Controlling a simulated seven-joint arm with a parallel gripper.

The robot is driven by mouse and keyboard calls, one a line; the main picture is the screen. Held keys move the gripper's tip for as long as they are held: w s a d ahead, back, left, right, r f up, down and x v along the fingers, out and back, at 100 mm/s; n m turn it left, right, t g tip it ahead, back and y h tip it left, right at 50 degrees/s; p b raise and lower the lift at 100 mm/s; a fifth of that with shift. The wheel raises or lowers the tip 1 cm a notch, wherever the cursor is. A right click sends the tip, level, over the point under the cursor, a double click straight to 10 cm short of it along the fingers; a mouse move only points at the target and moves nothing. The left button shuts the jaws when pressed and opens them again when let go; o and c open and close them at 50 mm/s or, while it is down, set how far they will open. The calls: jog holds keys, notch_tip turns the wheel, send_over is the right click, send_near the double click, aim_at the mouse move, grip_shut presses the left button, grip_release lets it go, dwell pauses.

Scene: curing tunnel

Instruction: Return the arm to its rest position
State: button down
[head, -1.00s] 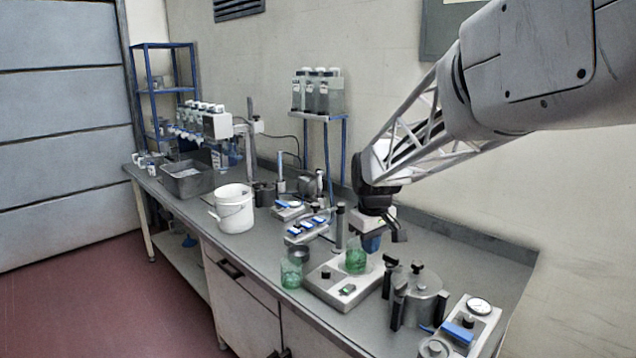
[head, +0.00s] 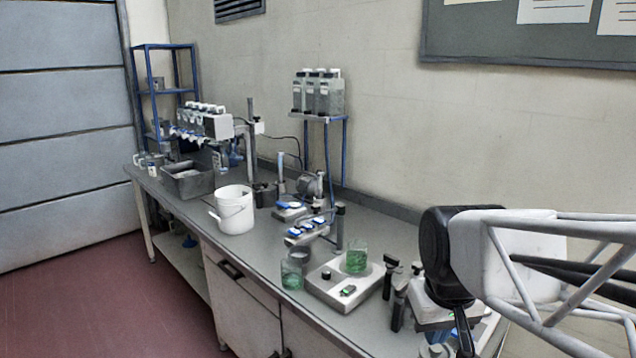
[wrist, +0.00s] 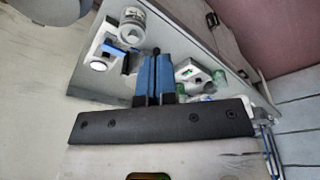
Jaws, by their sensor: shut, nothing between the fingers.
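My gripper (wrist: 153,62) shows in the wrist view with its two blue fingers together and nothing between them. In the head view my arm reaches in from the right edge. My gripper hangs in the lower right corner there, above the right end of the bench (head: 385,236). The dark wrist and the gripper body cover most of the metal pot and the gauge unit behind them. In the wrist view the pot (wrist: 132,30) and the gauge unit (wrist: 104,52) lie beyond the fingers, to the left.
A scale (head: 335,290) carries a beaker of green stuff (head: 357,260), left of my gripper. A second green beaker (head: 291,274) stands beside the scale. A white bucket (head: 234,212), a grey tray (head: 188,182) and a bottle shelf (head: 322,118) are farther back. Air above the bench's middle is clear.

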jog(key=s+f+m, duration=0.1)
jog(key=s+f, duration=0.1)
jog(key=s, duration=0.4)
jog(key=shift+s+d, duration=0.35)
jog(key=shift+s, duration=0.05)
